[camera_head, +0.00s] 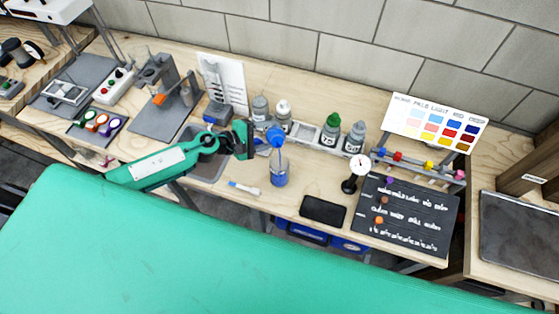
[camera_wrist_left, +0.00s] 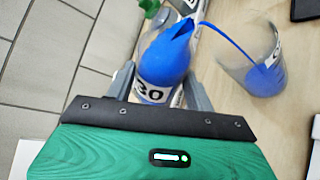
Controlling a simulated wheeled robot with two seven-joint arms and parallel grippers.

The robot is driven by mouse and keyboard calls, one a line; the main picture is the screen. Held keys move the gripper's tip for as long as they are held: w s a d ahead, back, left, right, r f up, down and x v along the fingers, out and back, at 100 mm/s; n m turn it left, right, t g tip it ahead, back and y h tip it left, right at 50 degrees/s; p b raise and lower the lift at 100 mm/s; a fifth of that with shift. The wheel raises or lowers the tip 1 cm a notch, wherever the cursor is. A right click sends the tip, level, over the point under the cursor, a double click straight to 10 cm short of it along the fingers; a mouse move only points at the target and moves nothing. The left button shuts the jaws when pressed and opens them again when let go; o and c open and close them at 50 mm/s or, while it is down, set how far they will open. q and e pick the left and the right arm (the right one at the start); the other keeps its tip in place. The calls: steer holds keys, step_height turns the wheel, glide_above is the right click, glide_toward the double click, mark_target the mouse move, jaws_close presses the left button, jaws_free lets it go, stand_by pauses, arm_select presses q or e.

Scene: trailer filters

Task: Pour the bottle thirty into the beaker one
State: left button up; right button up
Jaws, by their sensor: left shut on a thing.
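Bottle thirty (camera_wrist_left: 152,78), with blue contents and a "30" label, is held tilted between the fingers of my left gripper (camera_wrist_left: 160,90). A thin blue stream arcs from its spout into the clear beaker (camera_wrist_left: 250,58), where blue liquid lies at the bottom. In the head view my left gripper (camera_head: 256,139) is shut on the bottle (camera_head: 274,134), just above the beaker (camera_head: 278,166). The beaker stands on the wooden bench with blue liquid in its lower part. My right gripper is not in view.
Several other bottles stand behind, including a green-capped one (camera_head: 331,128). A dial gauge (camera_head: 352,175), a black phone-like slab (camera_head: 323,211) and a blackboard (camera_head: 405,215) lie to the right. A small brush-like tool (camera_head: 244,188) lies left of the beaker.

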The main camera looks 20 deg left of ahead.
arm_select(q)
steer(key=shift+s+r, duration=0.1)
stand_by(0.4)
steer(key=shift+b, duration=0.4)
steer(key=shift+m+t, duration=0.3)
steer(key=shift+f+b, duration=0.2)
steer(key=shift+b, duration=0.1)
steer(key=shift+r, duration=0.1)
stand_by(0.6)
steer(key=shift+r+m+b, duration=0.2)
steer(key=shift+m+b, duration=0.1)
steer(key=shift+m, duration=0.1)
stand_by(0.5)
